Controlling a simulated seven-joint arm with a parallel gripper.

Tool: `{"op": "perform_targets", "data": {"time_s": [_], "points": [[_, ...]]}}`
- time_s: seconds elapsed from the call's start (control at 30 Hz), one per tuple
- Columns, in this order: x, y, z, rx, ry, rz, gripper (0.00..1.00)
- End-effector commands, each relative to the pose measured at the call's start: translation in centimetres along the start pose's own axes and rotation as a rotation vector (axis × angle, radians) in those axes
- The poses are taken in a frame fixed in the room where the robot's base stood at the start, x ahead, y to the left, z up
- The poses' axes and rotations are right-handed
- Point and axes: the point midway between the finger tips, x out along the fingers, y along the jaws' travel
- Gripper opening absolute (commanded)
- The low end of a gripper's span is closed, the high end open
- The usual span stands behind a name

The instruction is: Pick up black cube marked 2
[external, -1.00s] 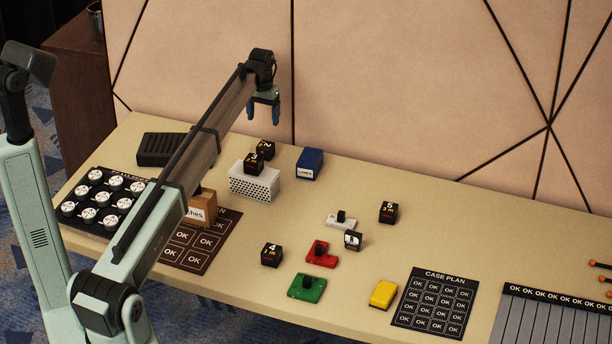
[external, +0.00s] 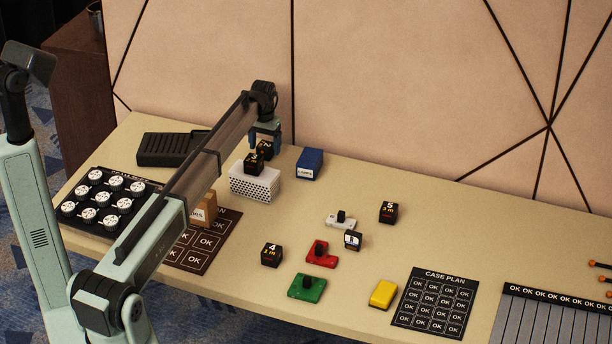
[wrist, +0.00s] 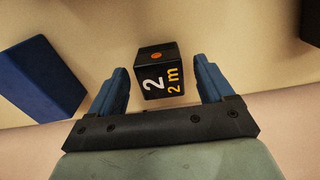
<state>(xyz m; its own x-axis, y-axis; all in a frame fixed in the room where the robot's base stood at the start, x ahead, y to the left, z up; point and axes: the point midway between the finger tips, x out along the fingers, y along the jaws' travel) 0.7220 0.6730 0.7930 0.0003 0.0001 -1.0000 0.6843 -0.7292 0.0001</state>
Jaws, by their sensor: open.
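The black cube marked 2 (wrist: 163,82) shows in the wrist view with a white "2", a yellow "2 m" and an orange dot on its top. It lies between the two blue fingers of my gripper (wrist: 163,88), with a gap on each side. My gripper (external: 265,138) is open and low over the cube marked 2. Whether the fingertips reach down around it is hard to tell.
A black ridged case (external: 165,149) lies to the left. The wall rises behind.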

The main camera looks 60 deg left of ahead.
Motion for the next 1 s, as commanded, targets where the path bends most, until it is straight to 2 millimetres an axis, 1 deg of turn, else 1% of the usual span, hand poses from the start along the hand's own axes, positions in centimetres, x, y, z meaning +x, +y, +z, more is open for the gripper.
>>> {"op": "perform_targets", "data": {"time_s": [0.03,0.1,0.3,0.87,0.9,1.0], "points": [[0.52,0.00,0.03,0.000,-0.001,0.000,0.81],[0.82,0.00,0.02,0.000,0.000,0.000,0.81],[0.81,0.00,0.01,0.000,0.000,0.000,0.80],[0.77,0.00,0.02,0.000,0.000,0.000,0.26],[0.76,0.00,0.02,0.000,0.000,0.000,0.24],[0.75,0.00,0.02,0.000,0.000,0.000,0.24]]}}
